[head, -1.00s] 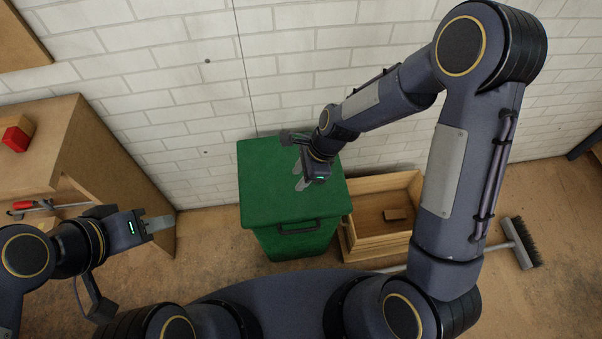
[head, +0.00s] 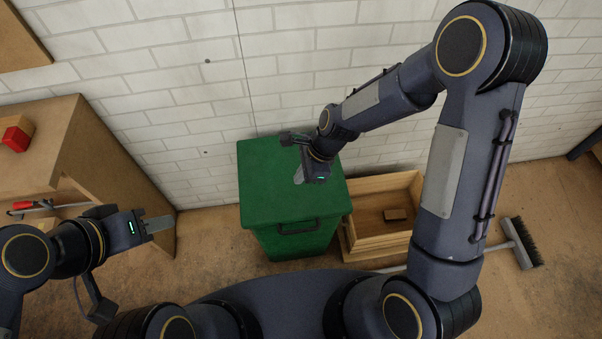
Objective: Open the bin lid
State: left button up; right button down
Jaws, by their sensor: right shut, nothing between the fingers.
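The green bin (head: 290,242) stands on the floor against the brick wall. Its flat green lid (head: 270,190) is shut, and a dark handle (head: 297,227) sits on the front side just below the lid's edge. My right gripper (head: 298,178) is over the right part of the lid, with its fingers together and empty. I cannot tell whether its fingertips touch the lid. My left gripper (head: 160,224) is at the left, well away from the bin, in front of the wooden cabinet. Its fingers overlap in this view, so their opening is unclear.
A wooden crate (head: 378,246) with a small block inside stands close to the bin's right side. A broom (head: 522,243) lies on the floor further right. A wooden cabinet (head: 120,150) stands at the left, with a red object (head: 15,139) on top.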

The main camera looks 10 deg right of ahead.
jog(key=c, duration=2.1)
grip_release()
jog(key=shift+c, duration=0.2)
jog(key=o, duration=0.7)
jog(key=v, duration=0.7)
jog(key=shift+d+r+p, duration=0.15)
jog(key=shift+r+p, duration=0.2)
jog(key=shift+r, duration=0.05)
jog(key=shift+c, duration=0.5)
